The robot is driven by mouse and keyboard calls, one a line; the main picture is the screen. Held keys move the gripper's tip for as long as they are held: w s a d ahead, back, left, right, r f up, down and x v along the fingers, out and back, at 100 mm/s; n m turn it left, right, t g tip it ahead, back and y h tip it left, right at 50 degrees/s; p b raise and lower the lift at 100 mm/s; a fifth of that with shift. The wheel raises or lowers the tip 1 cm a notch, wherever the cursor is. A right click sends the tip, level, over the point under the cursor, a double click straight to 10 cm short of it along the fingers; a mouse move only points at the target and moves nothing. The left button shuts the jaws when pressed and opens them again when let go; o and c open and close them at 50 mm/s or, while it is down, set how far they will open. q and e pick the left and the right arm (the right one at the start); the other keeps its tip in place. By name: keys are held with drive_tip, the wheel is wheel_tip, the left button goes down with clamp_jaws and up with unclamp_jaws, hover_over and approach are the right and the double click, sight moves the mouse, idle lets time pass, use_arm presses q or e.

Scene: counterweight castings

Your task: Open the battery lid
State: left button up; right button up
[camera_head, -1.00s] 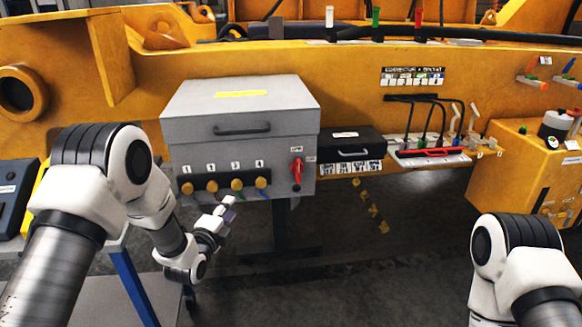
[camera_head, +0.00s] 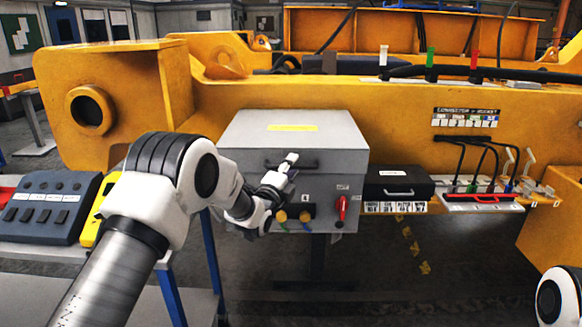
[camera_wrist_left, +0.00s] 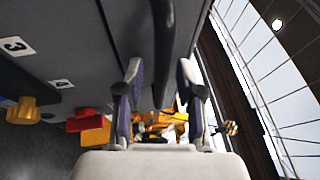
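The battery box is a grey metal box with a grey lid (camera_head: 318,135) that is down and carries a yellow label. A dark bar handle (camera_head: 309,164) runs across the lid's front face; it also shows in the left wrist view (camera_wrist_left: 165,45). My left gripper (camera_head: 289,162) is at the handle, in front of the box. In the left wrist view its two fingers (camera_wrist_left: 159,78) are apart, one on each side of the handle bar, with gaps visible. My left arm hides the box's left front. My right gripper is out of view.
Below the lid are yellow knobs (camera_head: 281,216) and a red switch (camera_head: 342,207). A black case (camera_head: 397,182) and a cable rack stand to the right. A blue-grey button console (camera_head: 45,225) is at left. The yellow beam (camera_head: 400,110) runs behind the box.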

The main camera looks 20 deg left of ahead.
use_arm(q)
drive_tip(key=shift+d, duration=0.1)
clamp_jaws()
drive_tip(key=shift+r, duration=0.15)
